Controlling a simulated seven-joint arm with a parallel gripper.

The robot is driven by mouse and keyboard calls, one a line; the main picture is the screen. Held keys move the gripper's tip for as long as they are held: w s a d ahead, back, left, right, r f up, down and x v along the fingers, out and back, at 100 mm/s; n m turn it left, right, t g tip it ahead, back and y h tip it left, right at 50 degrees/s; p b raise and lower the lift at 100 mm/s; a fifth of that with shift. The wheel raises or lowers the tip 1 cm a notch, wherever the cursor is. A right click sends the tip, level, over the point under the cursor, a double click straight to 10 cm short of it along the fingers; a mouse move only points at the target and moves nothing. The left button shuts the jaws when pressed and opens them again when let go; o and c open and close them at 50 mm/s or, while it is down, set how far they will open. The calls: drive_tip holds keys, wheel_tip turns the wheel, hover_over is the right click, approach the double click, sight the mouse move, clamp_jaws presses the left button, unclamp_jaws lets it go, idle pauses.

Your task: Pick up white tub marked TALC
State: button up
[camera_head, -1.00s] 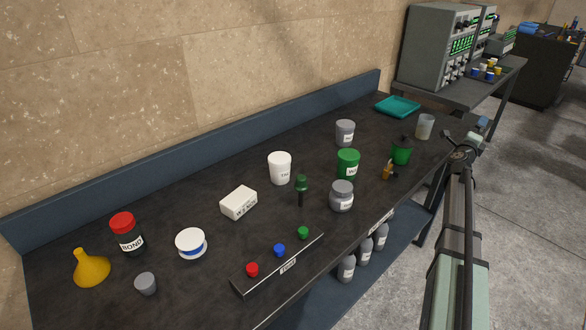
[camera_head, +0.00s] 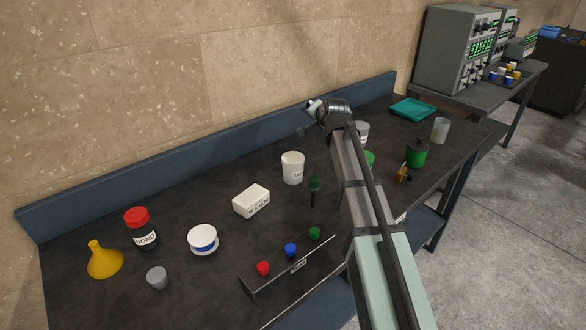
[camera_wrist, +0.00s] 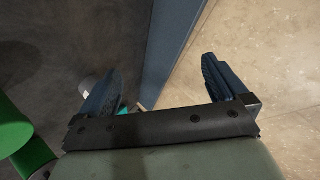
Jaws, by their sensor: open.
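The white tub marked TALC (camera_head: 292,168) stands upright on the dark bench in the head view. Its label is only partly readable. My gripper (camera_head: 306,118) is up near the wall, above and behind the tub, slightly to its right and apart from it. In the wrist view my gripper (camera_wrist: 165,85) shows its two blue fingers spread wide with nothing between them. They point toward the bench's blue back rail and the wall. The white tub is not clearly seen in the wrist view.
A white block (camera_head: 251,201) lies left of the tub, and a dark green bottle (camera_head: 314,190) stands at its front right. A button panel (camera_head: 290,266) is at the front edge. My arm partly hides a grey pot (camera_head: 362,130) and a green tub (camera_head: 370,158).

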sight(291, 159)
drive_tip(key=s+a+g, duration=0.1)
drive_tip(key=s+a, duration=0.1)
drive_tip(key=s+a+f+n+g+h, duration=0.1)
drive_tip(key=s+a, duration=0.2)
drive_tip(key=s+a+n+g+h, duration=0.1)
drive_tip(key=s+a, duration=0.1)
drive_tip(key=s, duration=0.1)
drive_tip(key=shift+s+a+f, duration=0.1)
drive_tip(key=shift+a+f, duration=0.1)
drive_tip(key=shift+a, duration=0.1)
drive_tip(key=s+a+g+h, duration=0.2)
drive_tip(key=s+a+h, duration=0.15)
drive_tip(key=s, duration=0.55)
drive_tip(key=shift+n, duration=0.3)
drive_tip(key=x, duration=0.7)
drive_tip(key=shift+w+d+f, duration=0.1)
drive_tip(key=shift+w+d, duration=0.2)
drive_tip(key=shift+d, duration=0.2)
drive_tip(key=shift+w+d+r+x, duration=0.1)
drive_tip(key=shift+d+x, duration=0.05)
drive_tip(key=shift+x, duration=0.7)
drive_tip(key=shift+w+d+r+x, duration=0.1)
drive_tip(key=shift+d+x, duration=0.1)
drive_tip(key=shift+x, duration=0.7)
drive_tip(key=shift+w+d+r+x, duration=0.1)
drive_tip(key=shift+d+x, duration=0.05)
drive_tip(key=shift+x, duration=0.7)
drive_tip(key=shift+c, duration=0.4)
drive_tip(key=c, duration=1)
drive_tip(key=shift+c, duration=0.6)
